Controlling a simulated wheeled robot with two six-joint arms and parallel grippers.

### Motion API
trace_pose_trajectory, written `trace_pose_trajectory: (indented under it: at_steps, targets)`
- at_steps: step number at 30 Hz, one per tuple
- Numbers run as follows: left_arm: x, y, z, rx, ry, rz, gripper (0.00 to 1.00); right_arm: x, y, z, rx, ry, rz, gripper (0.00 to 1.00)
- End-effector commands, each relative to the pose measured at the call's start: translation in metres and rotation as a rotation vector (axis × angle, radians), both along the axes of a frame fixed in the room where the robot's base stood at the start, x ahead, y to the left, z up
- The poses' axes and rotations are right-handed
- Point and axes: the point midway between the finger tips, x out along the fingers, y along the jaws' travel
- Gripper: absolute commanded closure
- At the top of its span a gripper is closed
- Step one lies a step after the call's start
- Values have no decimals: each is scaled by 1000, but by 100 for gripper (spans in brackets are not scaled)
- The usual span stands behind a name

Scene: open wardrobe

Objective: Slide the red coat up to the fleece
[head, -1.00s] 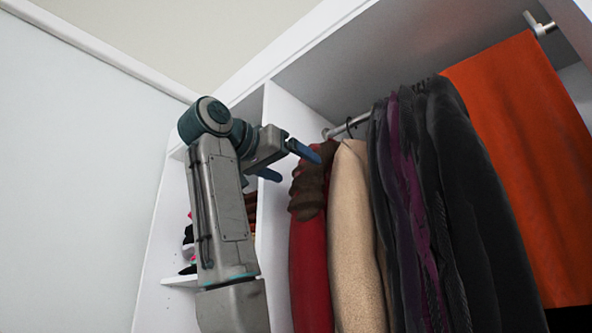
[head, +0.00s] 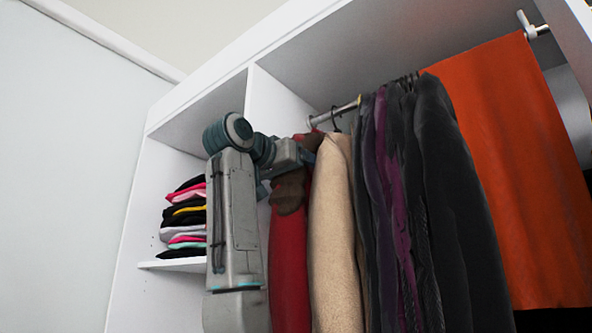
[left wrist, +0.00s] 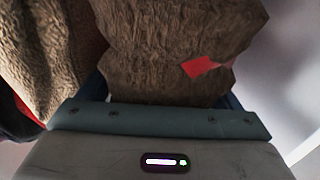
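The red coat (head: 288,262) hangs at the left end of the rail, with a brown furry collar on top. The beige fleece (head: 331,235) hangs just right of it, close beside it. My left gripper (head: 298,171) is at the collar, coming from the left; its fingertips are partly hidden. In the left wrist view the brown collar of the red coat (left wrist: 165,45) fills the space between its widely spread blue fingers, with a small red patch showing. A tan textured garment, apparently the fleece (left wrist: 45,45), is at the left there. My right gripper is not in view.
Dark and purple garments (head: 425,200) hang right of the fleece, then a large orange cloth (head: 520,170). The metal rail (head: 345,107) runs above. A white divider panel (head: 275,105) stands left of the coat; folded clothes (head: 186,218) are stacked on a shelf beyond.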

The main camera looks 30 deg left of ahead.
Motion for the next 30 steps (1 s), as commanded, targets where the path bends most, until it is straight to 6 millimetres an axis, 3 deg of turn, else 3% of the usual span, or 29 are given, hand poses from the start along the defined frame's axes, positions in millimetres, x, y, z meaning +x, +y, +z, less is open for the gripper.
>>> trace_pose_trajectory:
  at_steps: [1, 10, 23, 24, 27, 30]
  targets:
    - [0, 0, 0, 0, 0, 0, 22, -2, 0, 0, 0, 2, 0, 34]
    - [0, 0, 0, 0, 0, 0, 81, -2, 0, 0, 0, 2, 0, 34]
    - [0, 9, 1, -1, -1, 1, 81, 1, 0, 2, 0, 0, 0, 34]
    - [0, 9, 1, -1, -1, 1, 21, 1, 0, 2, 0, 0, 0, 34]
    - [0, 8, 1, -1, -1, 1, 2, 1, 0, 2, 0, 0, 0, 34]
    - [0, 8, 0, 0, -1, 0, 0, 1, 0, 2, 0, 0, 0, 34]
